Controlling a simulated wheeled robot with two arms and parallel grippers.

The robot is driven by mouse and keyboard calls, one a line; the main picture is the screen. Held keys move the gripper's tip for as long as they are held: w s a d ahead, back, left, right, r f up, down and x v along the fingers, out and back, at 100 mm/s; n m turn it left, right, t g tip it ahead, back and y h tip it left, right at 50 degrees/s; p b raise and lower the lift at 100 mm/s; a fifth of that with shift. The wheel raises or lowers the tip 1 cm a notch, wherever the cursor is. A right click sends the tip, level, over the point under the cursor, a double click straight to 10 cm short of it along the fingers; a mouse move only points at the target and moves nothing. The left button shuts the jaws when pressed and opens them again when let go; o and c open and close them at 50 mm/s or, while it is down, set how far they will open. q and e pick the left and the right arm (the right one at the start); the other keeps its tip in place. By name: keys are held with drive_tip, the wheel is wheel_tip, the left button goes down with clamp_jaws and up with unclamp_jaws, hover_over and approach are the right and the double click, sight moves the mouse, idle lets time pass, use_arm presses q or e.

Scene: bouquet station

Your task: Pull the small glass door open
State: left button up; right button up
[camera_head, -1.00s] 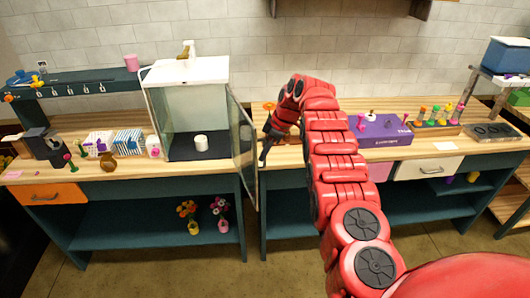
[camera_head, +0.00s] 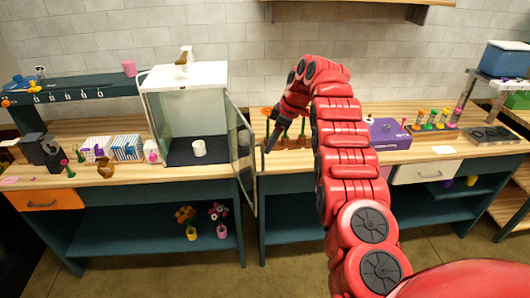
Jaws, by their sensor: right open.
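The small glass door (camera_head: 240,155) belongs to the white-topped glass cabinet (camera_head: 190,78) on the left bench. The door stands swung out toward me, past the bench's front edge, and the cabinet front is open. A small gap shows between gripper and door, though depth is hard to judge. My left gripper is not in view.
A purple box (camera_head: 388,134) and a rack of colourful bottles (camera_head: 434,122) stand on the right bench. Orange flowers (camera_head: 275,113) stand behind my right gripper. Small boxes (camera_head: 127,147) sit left of the cabinet. Potted flowers (camera_head: 188,220) stand on the lower shelf.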

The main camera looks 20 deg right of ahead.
drive_tip(key=p+v, duration=0.4)
drive_tip(key=v, duration=0.6)
drive_tip(key=shift+r+p, duration=0.2)
drive_tip(key=shift+p, duration=0.15)
drive_tip(key=shift+s, duration=0.1)
